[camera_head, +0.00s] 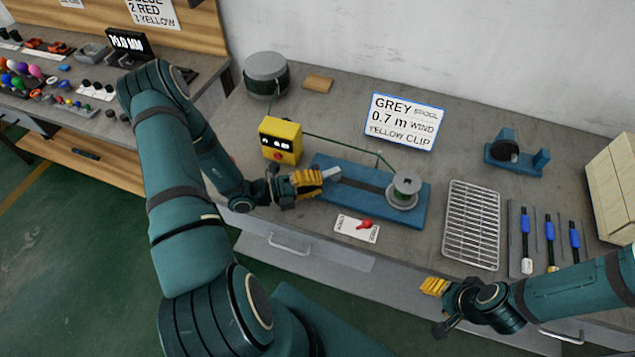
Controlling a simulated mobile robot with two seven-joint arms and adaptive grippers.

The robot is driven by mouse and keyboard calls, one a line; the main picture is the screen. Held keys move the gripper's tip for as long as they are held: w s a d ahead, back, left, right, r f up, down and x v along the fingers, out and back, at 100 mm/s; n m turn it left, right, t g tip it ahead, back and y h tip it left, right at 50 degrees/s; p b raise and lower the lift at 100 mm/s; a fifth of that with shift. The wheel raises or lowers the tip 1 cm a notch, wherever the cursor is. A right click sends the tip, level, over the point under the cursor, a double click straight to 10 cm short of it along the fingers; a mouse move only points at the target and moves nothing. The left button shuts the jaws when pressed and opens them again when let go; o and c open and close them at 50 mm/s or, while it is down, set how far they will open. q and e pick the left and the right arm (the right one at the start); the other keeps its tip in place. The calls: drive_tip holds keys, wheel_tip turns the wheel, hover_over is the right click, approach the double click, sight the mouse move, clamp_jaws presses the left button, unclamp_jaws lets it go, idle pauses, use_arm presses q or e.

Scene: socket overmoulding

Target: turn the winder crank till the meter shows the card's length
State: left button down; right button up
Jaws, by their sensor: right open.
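The winder is a long blue base (418,215) with a grey spool (405,186) near its right end. A dark green line runs to it from the yellow meter box (281,138), whose small display is too small to read. The white card (404,121) reads grey spool, 0.7 m wind, yellow clip. My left gripper (318,178) is at the base's left end, its yellow fingers by a light grey piece; whether they grip it is unclear. I cannot make out the crank handle. My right gripper (435,303) is open and empty in front of the bench edge.
A large drum of green line (267,75) stands at the back left. A white plate with a red lever (357,228) lies in front of the winder. A wire rack (471,225), blue-handled tools (549,240) and a blue stand (517,155) are at the right.

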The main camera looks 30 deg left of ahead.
use_arm(q)
drive_tip(key=shift+w+a+m+g+h, duration=0.1)
drive_tip(key=shift+a+m+g+h, duration=0.4)
drive_tip(key=shift+g, duration=0.1)
drive_tip(key=shift+w+a, duration=0.3)
drive_tip(key=shift+a, duration=0.3)
drive_tip(key=shift+w+a, duration=0.25)
drive_tip(key=shift+a, duration=0.35)
